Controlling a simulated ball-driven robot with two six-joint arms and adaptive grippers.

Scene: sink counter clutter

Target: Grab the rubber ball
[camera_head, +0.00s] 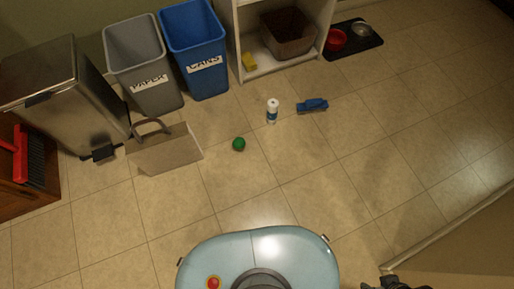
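A small green ball (239,144) lies on the tiled floor near the middle of the head view, the only ball I see. It stands apart from the things around it. A dark part at the bottom right edge, cut off by the frame, looks like my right gripper (396,284); it is far from the ball, and its fingers cannot be made out. My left gripper is not in view.
A paper bag (168,152) stands left of the ball. A white bottle (272,110) and a blue object (313,105) are to its upper right. Grey (150,85) and blue (203,75) bins and a metal bin (75,95) stand behind. Floor between my base and the ball is clear.

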